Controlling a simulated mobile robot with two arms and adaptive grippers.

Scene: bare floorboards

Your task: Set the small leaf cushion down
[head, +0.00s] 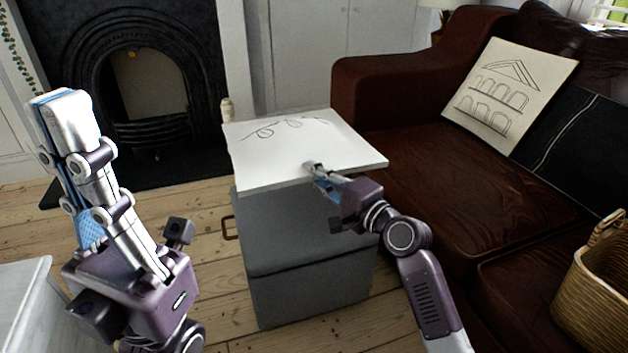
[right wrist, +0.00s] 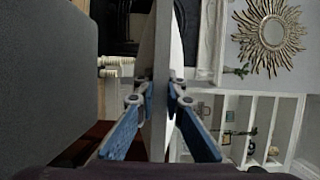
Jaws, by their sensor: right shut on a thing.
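The small leaf cushion (head: 290,142) is a thin white square with a dark curling line drawing. It lies level above a grey two-part box (head: 300,235). My right gripper (head: 318,172) is shut on its near edge. In the right wrist view the cushion (right wrist: 162,75) runs edge-on between the blue-padded fingers of the right gripper (right wrist: 161,95). A gap shows there between the cushion and the grey surface (right wrist: 45,85) on the left. My left gripper (head: 62,115) points up at the left, away from the cushion; one finger overlaps the other, so its opening is unclear.
A brown leather sofa (head: 430,150) stands close to the box on the right, with a building-print cushion (head: 510,95) and a dark cushion (head: 580,150). A wicker basket (head: 597,285) is at the lower right. A black fireplace (head: 135,85) is behind. Bare floorboards (head: 215,285) lie left of the box.

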